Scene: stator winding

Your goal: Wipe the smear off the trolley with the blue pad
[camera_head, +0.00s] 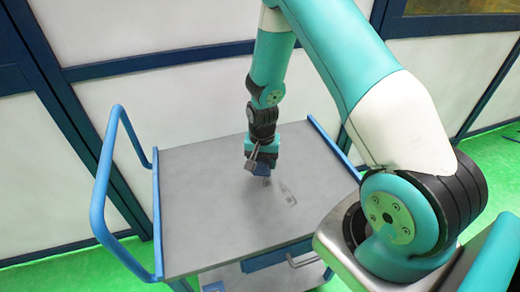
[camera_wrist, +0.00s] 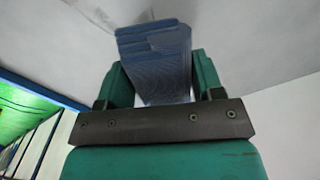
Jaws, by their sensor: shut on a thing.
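My gripper (camera_head: 262,158) is shut on the blue pad (camera_head: 258,168) and points down over the middle of the trolley top (camera_head: 200,215). In the wrist view the pad (camera_wrist: 158,62) sits between the two green fingers of the gripper (camera_wrist: 157,82). The pad is low over the grey top; I cannot tell whether it touches it. A faint greyish smear (camera_head: 285,190) lies on the top, just right of and nearer than the pad. Part of the surface behind the gripper is hidden.
The trolley has a blue tube handle (camera_head: 101,185) on its left and a raised blue edge on its right. A drawer with a metal pull (camera_head: 301,259) is at its front. A white panelled wall (camera_head: 170,100) stands behind. The rest of the top is bare.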

